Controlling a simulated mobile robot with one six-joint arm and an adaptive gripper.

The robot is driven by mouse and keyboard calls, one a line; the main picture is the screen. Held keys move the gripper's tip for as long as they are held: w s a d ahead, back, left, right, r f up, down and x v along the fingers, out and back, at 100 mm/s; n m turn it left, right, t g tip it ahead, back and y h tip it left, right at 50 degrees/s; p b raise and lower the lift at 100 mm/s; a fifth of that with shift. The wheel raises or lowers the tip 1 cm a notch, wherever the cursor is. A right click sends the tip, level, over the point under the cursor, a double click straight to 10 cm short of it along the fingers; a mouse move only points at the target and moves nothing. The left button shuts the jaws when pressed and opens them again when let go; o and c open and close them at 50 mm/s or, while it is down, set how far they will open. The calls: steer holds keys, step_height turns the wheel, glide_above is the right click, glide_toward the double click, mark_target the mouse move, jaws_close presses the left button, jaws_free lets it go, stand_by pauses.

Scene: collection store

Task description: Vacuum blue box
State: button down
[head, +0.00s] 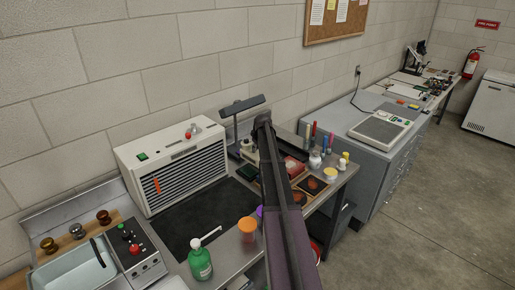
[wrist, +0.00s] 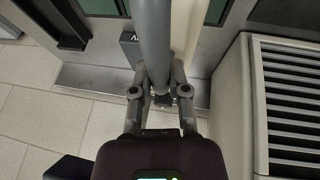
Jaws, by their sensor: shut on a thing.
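In the wrist view my gripper (wrist: 160,76) is shut on a grey tube (wrist: 153,35), with one finger on each side. What the tube belongs to is not clear; its far end runs out of the top of the picture. A cream tube (wrist: 185,30) lies close beside it on the right. In the head view my arm reaches over the bench toward the wall, and my gripper is hidden behind its end. I cannot make out a blue box or a vacuum for certain in either view.
A white slatted unit (head: 175,165) stands on the bench at left; slats also show in the wrist view (wrist: 290,105). A dark lamp-like stand (head: 243,105) is beside my arm. A green bottle (head: 200,263), an orange-lidded jar (head: 247,228) and several small items crowd the bench. The dark mat (head: 195,222) is clear.

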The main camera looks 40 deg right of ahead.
steer(key=shift+w, duration=0.2)
steer(key=shift+w+a+r, duration=0.1)
steer(key=shift+w+a, duration=0.1)
steer(key=shift+w, duration=1.25)
step_height(320, 180, up, 6)
steer(key=p, duration=0.6)
steer(key=shift+r+p, duration=1.55)
steer(key=shift+p, duration=0.05)
steer(key=shift+s+f, duration=0.1)
